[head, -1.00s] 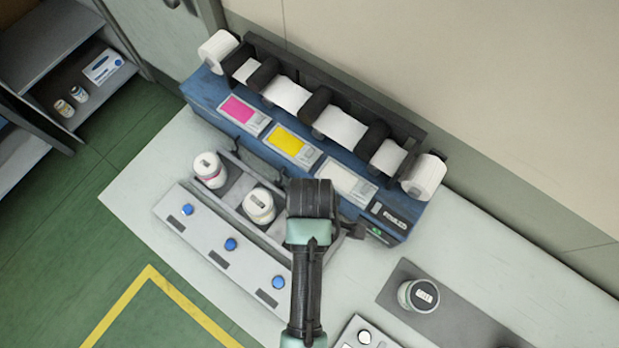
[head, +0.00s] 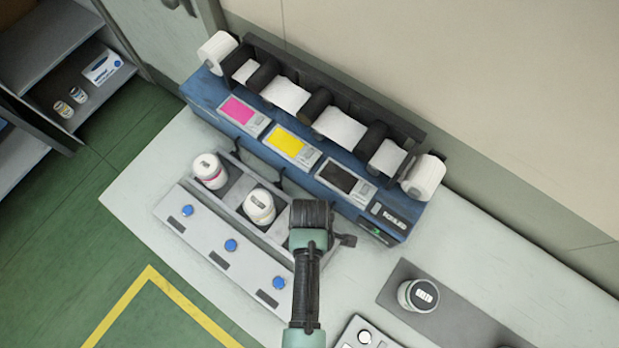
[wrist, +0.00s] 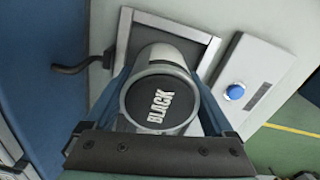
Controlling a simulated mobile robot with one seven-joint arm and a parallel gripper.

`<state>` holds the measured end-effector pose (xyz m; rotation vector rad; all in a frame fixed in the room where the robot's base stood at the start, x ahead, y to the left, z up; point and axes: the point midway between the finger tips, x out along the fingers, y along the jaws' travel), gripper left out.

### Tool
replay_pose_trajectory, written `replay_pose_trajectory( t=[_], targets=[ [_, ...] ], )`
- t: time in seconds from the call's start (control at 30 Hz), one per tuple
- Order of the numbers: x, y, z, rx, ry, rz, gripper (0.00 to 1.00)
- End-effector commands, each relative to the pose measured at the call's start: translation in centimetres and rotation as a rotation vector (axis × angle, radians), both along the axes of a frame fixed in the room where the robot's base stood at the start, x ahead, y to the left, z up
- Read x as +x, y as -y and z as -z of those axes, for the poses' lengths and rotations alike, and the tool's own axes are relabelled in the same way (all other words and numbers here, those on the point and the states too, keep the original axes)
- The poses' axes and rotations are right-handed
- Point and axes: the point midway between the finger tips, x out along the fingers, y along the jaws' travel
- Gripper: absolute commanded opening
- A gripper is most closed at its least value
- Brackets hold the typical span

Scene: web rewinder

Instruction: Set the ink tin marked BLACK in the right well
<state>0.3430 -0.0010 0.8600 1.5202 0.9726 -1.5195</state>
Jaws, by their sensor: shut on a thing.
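The ink tin marked BLACK (wrist: 160,103) shows in the wrist view, its dark lid facing the camera. My gripper (wrist: 165,90) is shut on it, with a blue finger on each side. The tin is at the right well (wrist: 205,45), whose grey rim shows around and behind it; I cannot tell whether it rests on the well floor. In the head view my gripper (head: 312,215) covers the right well and hides the tin. The rightmost screen (head: 343,180) on the blue machine is black.
A white tin with a magenta band (head: 209,170) and another white tin (head: 259,207) stand in the left and middle wells. A panel with blue buttons (head: 230,245) lies in front. Another tin (head: 418,295) stands on a grey mat at right. Paper rolls (head: 425,175) top the machine.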

Motion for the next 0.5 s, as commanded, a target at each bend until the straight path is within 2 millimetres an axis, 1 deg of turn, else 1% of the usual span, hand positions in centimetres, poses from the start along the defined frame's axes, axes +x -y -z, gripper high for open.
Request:
replay_pose_trajectory(
  t=[0.1,0.13,0.2,0.4,0.5],
  targets=[
    [0.08,0.02,0.29,-0.001,0.002,0.0,0.0],
    [0.01,0.0,0.36,0.0,0.0,0.0,0.9],
    [0.01,0.0,0.28,0.0,0.0,0.0,1.0],
    [-0.01,0.0,0.26,0.0,0.0,0.0,1.0],
    [-0.01,0.0,-0.18,0.0,0.0,0.001,1.0]
  ],
)
